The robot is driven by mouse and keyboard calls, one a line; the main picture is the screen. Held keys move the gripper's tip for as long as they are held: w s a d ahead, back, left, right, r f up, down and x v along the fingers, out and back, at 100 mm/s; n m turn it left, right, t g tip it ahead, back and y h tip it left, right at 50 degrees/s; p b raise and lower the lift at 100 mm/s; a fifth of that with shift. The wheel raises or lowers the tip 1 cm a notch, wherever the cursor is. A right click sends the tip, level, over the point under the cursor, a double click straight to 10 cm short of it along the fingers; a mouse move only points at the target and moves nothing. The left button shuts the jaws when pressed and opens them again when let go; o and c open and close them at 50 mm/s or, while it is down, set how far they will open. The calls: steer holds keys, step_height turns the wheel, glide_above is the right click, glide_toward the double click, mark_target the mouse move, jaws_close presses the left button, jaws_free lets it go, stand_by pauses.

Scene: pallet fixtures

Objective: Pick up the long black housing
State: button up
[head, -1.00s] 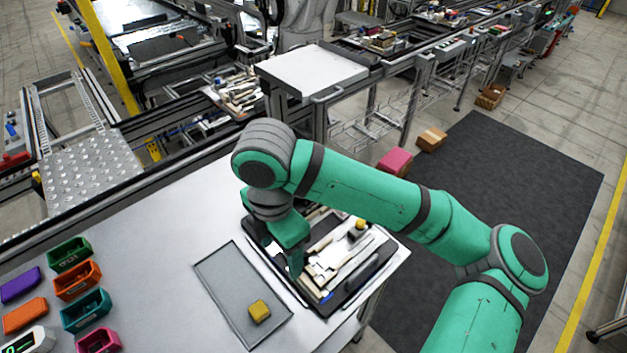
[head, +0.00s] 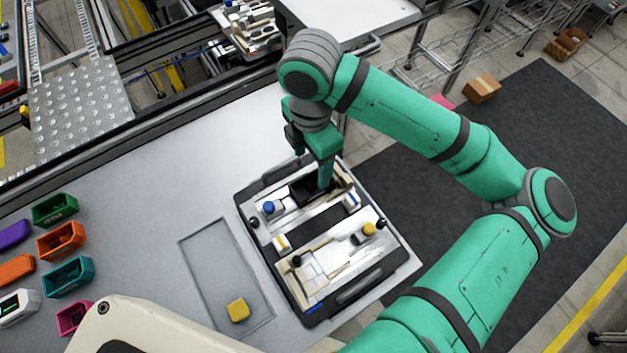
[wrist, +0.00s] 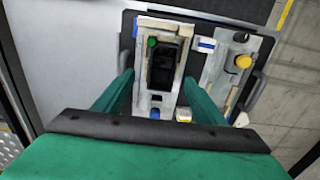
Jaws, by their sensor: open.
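The long black housing (wrist: 162,66) is a dark block lying lengthwise in a pale fixture on the pallet, seen in the wrist view. In the head view a black piece that appears to be it (head: 302,190) lies at the pallet's far end, partly behind my gripper (head: 325,182). My gripper (wrist: 160,78) is open in the wrist view, one green finger on each side of the fixture, with the housing between them. Nothing is held. I cannot tell the height of the fingertips above the housing.
The pallet (head: 383,282) also carries knobs and pale blocks beside the housing. A shallow grey tray (head: 200,283) with a yellow block (head: 237,310) lies to its left. Several coloured bins (head: 68,276) stand at the far left. The table between is clear.

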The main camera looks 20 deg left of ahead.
mark_target(312, 186)
steer(key=shift+s+d+f, duration=0.1)
steer(key=shift+s+f, duration=0.05)
steer(key=shift+f, duration=1.6)
steer(key=shift+s+d+f, duration=0.1)
steer(key=shift+f, duration=1.6)
steer(key=c, duration=1.2)
